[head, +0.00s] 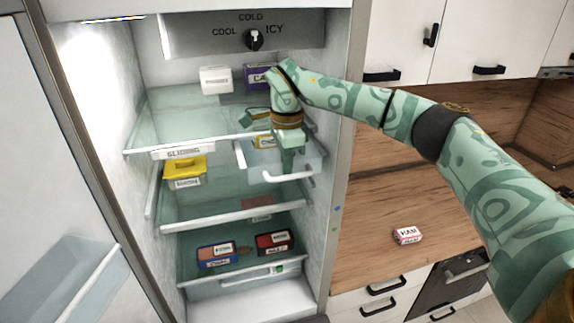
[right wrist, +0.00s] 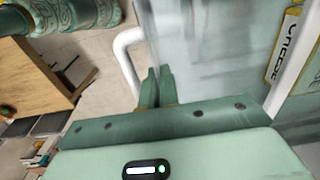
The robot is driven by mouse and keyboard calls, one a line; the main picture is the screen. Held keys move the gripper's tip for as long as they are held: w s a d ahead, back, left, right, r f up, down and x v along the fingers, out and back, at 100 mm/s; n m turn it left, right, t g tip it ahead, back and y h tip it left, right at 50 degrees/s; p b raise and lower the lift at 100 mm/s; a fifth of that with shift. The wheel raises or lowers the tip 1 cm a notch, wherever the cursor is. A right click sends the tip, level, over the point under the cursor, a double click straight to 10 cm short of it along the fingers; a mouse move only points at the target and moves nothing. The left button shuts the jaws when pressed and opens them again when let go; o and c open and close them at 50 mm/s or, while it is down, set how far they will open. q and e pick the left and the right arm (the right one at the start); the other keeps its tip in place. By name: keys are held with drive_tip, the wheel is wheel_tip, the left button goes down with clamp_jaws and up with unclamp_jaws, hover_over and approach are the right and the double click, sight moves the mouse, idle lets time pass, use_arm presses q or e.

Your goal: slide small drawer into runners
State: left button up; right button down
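The small drawer (head: 311,164) is a clear bin with a white looped handle (head: 288,177), jutting forward under the upper glass shelf on the fridge's right side. A yellow-labelled pack (head: 264,142) lies in or behind it; it also shows in the right wrist view (right wrist: 284,47). My right gripper (head: 289,168) points down at the drawer's front. In the right wrist view its fingers (right wrist: 157,72) are close together across the clear front wall, beside the handle (right wrist: 125,55). My left gripper is not in view.
A yellow-lidded box (head: 184,168) hangs or stands left of the drawer. White and purple boxes (head: 216,80) stand on the top shelf. Red and blue packs (head: 216,254) lie below. The open fridge door (head: 50,200) is at left; a ham pack (head: 407,235) lies on the counter.

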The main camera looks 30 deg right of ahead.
drive_tip(key=c, duration=1.6)
unclamp_jaws()
wheel_tip(320, 180, up, 8)
drive_tip(key=shift+f+b, duration=0.2)
drive_tip(key=shift+b, duration=0.5)
drive_tip(key=shift+f, duration=0.1)
